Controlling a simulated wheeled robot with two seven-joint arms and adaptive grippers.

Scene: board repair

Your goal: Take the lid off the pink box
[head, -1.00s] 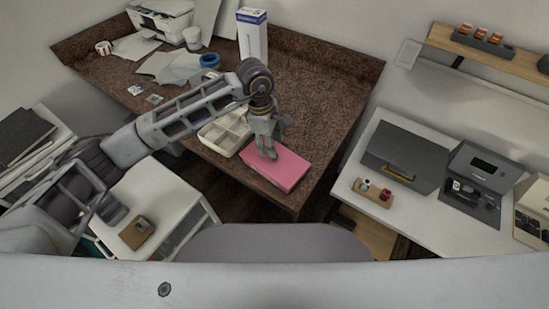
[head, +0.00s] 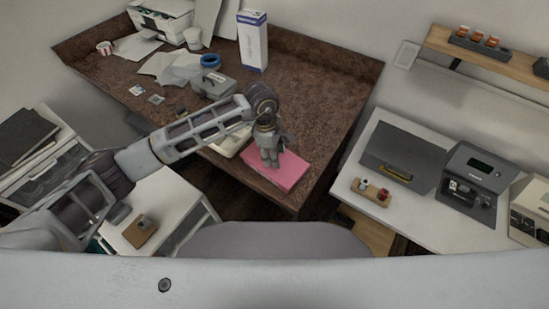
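The pink box (head: 290,173) lies flat near the front right edge of the brown desk. Its top is a plain pink surface, and I cannot make out a seam between lid and body. My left gripper (head: 270,163) points down over the left part of the box's top, with its fingertips at or just above the surface. The fingers hide a little of the top. Whether they touch it, and how far apart they are, is too small to tell. My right gripper is not in view.
A pale compartment tray (head: 229,147) sits left of the box, partly behind my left arm. A grey case (head: 214,86), a blue tape roll (head: 210,61) and a tall white carton (head: 253,42) stand farther back. The desk (head: 325,100) is clear behind the box.

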